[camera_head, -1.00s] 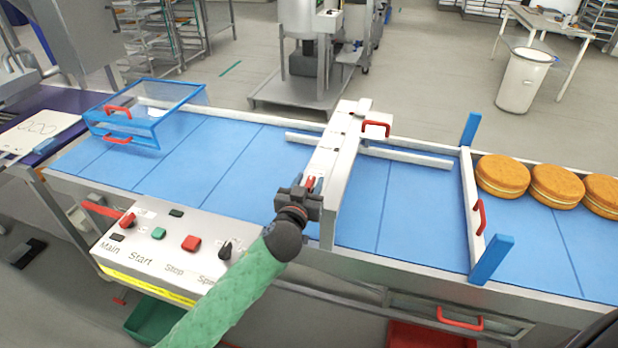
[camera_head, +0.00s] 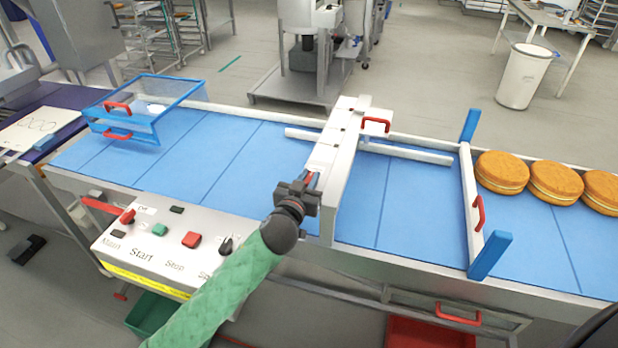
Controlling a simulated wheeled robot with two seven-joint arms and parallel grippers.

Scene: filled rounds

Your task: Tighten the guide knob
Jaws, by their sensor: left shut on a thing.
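My left gripper (camera_head: 309,183) reaches in from the bottom over the front edge of the conveyor, on a green-sleeved arm. It is shut at the near end of the white guide bridge (camera_head: 343,165), on a small red part that I take for the guide knob (camera_head: 309,177). The gripper hides most of the knob, so its turn cannot be read. White guide rails (camera_head: 405,152) run along the blue belt from the bridge. My right gripper is not in view.
Several filled rounds (camera_head: 502,172) sit on the belt at the right, behind a white gate (camera_head: 472,210) with blue posts. A control panel (camera_head: 165,240) stands at the front left. A clear blue-framed guard (camera_head: 150,105) covers the left belt. The belt between is bare.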

